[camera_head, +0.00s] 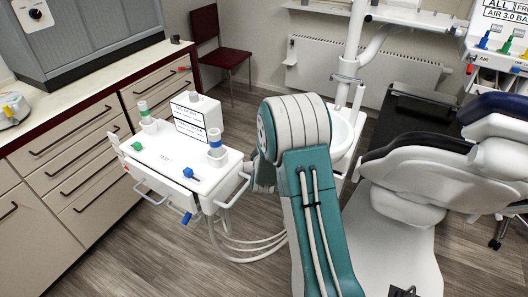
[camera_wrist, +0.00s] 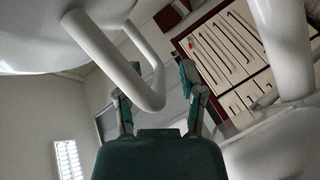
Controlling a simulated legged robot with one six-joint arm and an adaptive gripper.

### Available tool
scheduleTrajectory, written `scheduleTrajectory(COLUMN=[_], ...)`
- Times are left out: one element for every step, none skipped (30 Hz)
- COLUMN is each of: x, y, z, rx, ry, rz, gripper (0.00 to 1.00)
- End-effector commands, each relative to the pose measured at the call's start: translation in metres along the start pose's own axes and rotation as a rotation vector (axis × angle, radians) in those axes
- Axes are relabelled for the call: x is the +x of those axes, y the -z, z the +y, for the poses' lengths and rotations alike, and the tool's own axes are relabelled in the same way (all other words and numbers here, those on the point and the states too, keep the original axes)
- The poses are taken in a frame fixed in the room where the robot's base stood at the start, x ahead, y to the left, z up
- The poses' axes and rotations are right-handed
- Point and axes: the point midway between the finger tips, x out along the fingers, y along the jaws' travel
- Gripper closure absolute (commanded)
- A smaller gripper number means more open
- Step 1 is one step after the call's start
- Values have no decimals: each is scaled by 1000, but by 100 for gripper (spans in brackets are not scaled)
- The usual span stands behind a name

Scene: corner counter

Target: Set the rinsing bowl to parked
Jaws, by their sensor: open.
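The rinsing bowl (camera_head: 342,133) is a white round basin beside the dental chair in the head view, partly hidden behind my teal and white arm. My gripper (camera_wrist: 156,82) shows in the wrist view with two teal fingers spread apart. A bent white tube (camera_wrist: 98,50) reaches down into the space between the fingers, and I cannot tell whether it touches them. A large white rounded body (camera_wrist: 40,40) at upper left may be the bowl's underside. In the head view my gripper is hidden behind my arm.
A white instrument cart (camera_head: 185,165) with knobs and hoses stands left of my arm. The dental chair (camera_head: 400,235) is on the right. Drawer cabinets (camera_head: 75,160) line the left. A white pole (camera_head: 357,65) rises behind the bowl.

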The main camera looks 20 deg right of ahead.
Motion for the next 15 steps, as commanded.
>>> scheduleTrajectory(x=[-4,-7,-12,-17,-22,-30,-36,-43,-51,-57,-64,-72,-78,-84,-91], y=[1,1,1,1,1,0,1,1,1,1,1,1,1,1,0], z=[0,0,0,0,0,0,0,0,-1,-1,-1,-1,-1,-1,-1], rx=[0,0,0,0,0,-1,-1,-1,-1,-1,-1,-2,-2,-2,-2], ry=[0,1,2,2,1,2,2,1,2,3,2,2,3,3,3], rz=[1,1,0,0,1,0,0,1,0,0,1,1,1,1,1], gripper=[49,49,49,49,49,49,49,49,49,49,49,49,49,49,49])
